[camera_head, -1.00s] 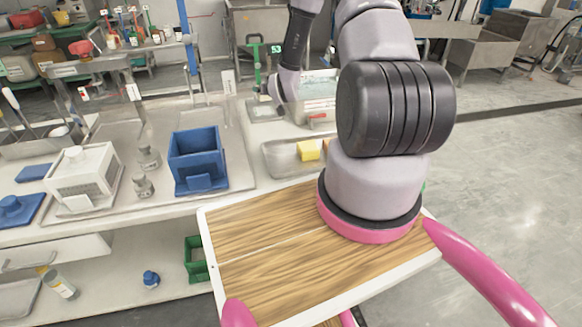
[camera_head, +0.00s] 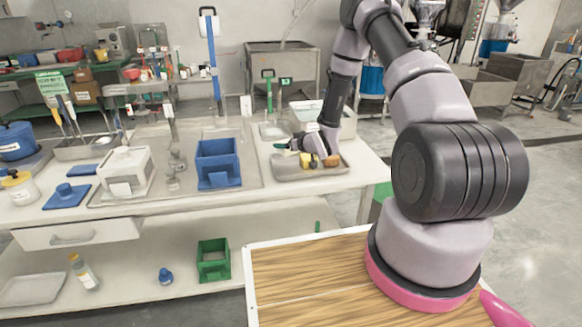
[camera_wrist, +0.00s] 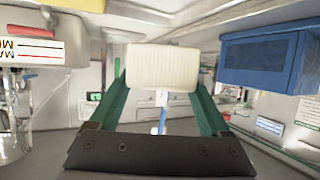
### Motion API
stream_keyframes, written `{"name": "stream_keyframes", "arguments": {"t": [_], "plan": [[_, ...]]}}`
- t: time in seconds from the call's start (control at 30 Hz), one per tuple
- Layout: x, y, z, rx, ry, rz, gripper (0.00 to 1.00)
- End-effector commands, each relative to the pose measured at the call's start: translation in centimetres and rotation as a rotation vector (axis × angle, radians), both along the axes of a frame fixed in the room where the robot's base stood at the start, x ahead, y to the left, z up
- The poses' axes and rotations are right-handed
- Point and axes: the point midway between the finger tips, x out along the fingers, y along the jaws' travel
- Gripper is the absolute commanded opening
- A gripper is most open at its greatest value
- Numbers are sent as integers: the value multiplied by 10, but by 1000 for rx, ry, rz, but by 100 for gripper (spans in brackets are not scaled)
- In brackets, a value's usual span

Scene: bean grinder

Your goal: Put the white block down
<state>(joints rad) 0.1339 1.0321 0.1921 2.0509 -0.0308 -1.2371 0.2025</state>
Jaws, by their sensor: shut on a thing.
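The white block (camera_wrist: 162,67) is cream-white and held between the green fingers of my gripper (camera_wrist: 163,88) in the wrist view. The fingers press on its left and right sides. In the head view my gripper (camera_head: 283,146) is over the back left part of a grey metal tray (camera_head: 340,171) on the bench, pointing left. I cannot make out the block clearly there, nor whether it touches anything below.
The tray holds a yellow block (camera_head: 306,160) and a brown piece (camera_head: 331,160). A blue box (camera_head: 218,163) and a white box (camera_head: 125,170) stand to the left. A green box (camera_head: 213,260) is on the lower shelf. The bench front (camera_head: 240,190) has bare room.

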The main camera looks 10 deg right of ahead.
Motion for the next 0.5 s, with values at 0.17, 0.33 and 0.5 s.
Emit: {"name": "stream_keyframes", "arguments": {"t": [0.17, 0.33, 0.5], "plan": [[0, 0, -25, 0, -1, -1, 5], [0, 0, -40, 0, 0, -1, 5], [0, 0, -66, 0, 1, -1, 5]]}}
